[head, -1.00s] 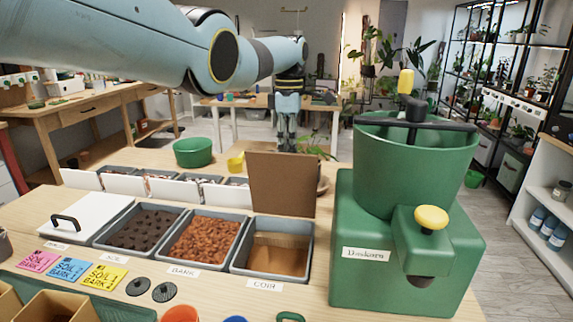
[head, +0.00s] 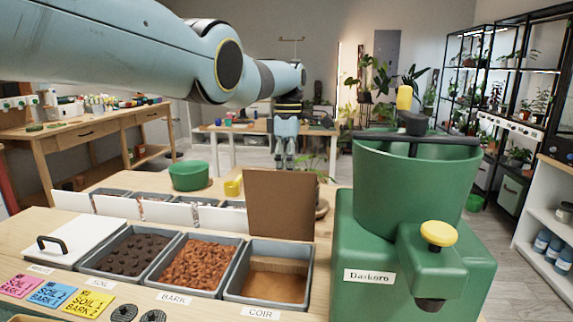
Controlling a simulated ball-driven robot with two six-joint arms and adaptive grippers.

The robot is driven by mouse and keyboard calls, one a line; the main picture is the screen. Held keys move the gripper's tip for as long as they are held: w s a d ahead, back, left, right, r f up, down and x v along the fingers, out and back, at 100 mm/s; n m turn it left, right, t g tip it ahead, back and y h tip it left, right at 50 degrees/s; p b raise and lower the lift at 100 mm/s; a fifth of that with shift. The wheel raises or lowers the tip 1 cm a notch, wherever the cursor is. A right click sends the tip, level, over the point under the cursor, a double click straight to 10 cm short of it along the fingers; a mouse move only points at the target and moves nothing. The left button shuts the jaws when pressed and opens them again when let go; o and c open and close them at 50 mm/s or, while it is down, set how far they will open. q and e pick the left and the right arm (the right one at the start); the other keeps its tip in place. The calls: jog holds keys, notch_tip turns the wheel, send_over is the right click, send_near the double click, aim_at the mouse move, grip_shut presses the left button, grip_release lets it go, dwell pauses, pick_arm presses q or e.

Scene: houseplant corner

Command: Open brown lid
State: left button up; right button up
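The brown lid (head: 281,204) is a flat square panel standing nearly upright at the back edge of the coir bin (head: 231,286). The bin is uncovered, with brown coir low inside it. My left gripper (head: 285,160) hangs fingers-down at the lid's top edge, seemingly just behind it. Its two fingers look apart with a gap between them and nothing visible in it. The fingertips meet the lid's edge in the picture, so I cannot tell whether they touch it. My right gripper is out of view.
A green machine (head: 405,270) with a hopper stands close right of the lid. Open bins of bark (head: 203,264) and dark soil (head: 128,252), and a white lid with a black handle (head: 70,238), lie left. A green bowl (head: 188,176) and yellow cup (head: 232,188) stand behind.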

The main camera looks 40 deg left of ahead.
pick_arm(q)
jog(key=shift+s+d+f, duration=0.1)
jog(key=shift+f, duration=0.15)
notch_tip(320, 180, up, 12)
jog(key=shift+w+a+r, duration=0.25)
jog(key=shift+w+a, duration=0.05)
jog(key=shift+w, duration=0.15)
jog(key=shift+f, duration=0.15)
dwell(0.5)
